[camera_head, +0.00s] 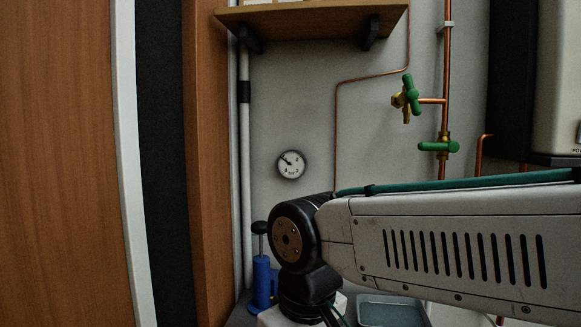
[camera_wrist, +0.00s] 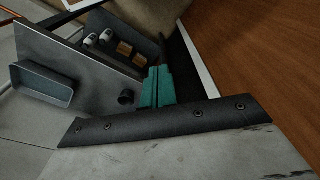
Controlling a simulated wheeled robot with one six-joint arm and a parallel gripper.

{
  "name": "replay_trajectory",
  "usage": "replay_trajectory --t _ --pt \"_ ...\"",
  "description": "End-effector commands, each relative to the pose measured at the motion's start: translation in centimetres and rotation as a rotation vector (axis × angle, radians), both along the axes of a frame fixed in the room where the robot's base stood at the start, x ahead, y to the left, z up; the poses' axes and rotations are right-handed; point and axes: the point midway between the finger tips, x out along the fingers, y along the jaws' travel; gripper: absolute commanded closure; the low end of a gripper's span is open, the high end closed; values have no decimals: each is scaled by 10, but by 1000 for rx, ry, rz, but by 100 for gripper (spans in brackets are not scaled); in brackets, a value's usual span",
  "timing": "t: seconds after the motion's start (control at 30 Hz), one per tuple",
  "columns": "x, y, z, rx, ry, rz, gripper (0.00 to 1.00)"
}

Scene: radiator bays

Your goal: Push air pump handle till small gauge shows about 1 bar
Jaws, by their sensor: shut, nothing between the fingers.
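The blue air pump (camera_head: 262,282) stands at the lower left in the head view, beside the wooden panel, with its black handle (camera_head: 259,228) raised above the body. The small round gauge (camera_head: 291,164) hangs on the wall above; its needle points up and left, but its numbers are too small to read surely. My gripper shows in the wrist view as two teal fingers (camera_wrist: 157,87), shut together with nothing between them. A dark round knob (camera_wrist: 126,97) lies just left of the fingers, perhaps the handle. In the head view my wrist hides the fingers.
A grey tray (camera_head: 390,311) sits right of my wrist; it also shows in the wrist view (camera_wrist: 44,86). Green-handled valves (camera_head: 411,94) and copper pipes are on the wall. A wooden shelf (camera_head: 310,20) is above.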

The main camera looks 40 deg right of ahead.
Motion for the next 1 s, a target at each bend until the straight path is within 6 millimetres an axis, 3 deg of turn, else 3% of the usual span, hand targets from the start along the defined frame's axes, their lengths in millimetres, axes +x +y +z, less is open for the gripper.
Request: replay_trajectory --t 0.5,0.67,0.77,1.0 --pt "0 -1 0 0 0 -4 100" --pt "4 -5 -10 1 54 -29 100" --pt "19 -11 -9 2 91 -54 100" --pt "91 -34 19 11 144 -125 100"
